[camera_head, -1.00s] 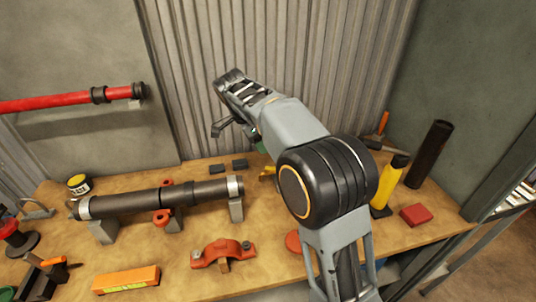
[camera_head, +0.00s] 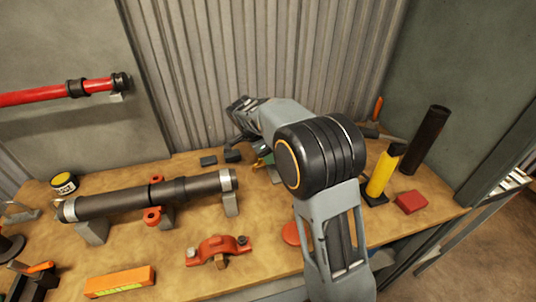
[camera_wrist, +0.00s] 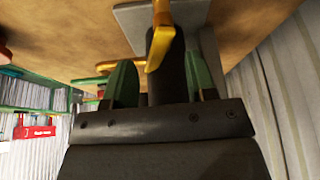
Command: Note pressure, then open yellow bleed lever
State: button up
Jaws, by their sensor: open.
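In the wrist view a yellow lever (camera_wrist: 160,42) sits on a dark upright cylinder (camera_wrist: 166,72), with a grey plate (camera_wrist: 196,12) behind it. My gripper (camera_wrist: 162,84) is open; its two green fingertips stand on either side of the dark cylinder, and I cannot tell if they touch it. In the head view my gripper is low near the back of the bench, mostly hidden by my arm. Only a small yellow bit (camera_head: 267,161) shows beside it. No pressure gauge face can be made out in either view.
A dark pipe on supports (camera_head: 125,200), an orange clamp (camera_head: 219,249) and an orange box (camera_head: 120,282) lie left on the wooden bench. A yellow cylinder (camera_head: 384,172), a red block (camera_head: 411,201) and a black tube (camera_head: 426,140) stand right. A corrugated wall (camera_head: 240,60) closes the back.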

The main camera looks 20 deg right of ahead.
jog(key=shift+d+f, duration=0.25)
jog(key=shift+f, duration=0.25)
jog(key=shift+c, duration=0.2)
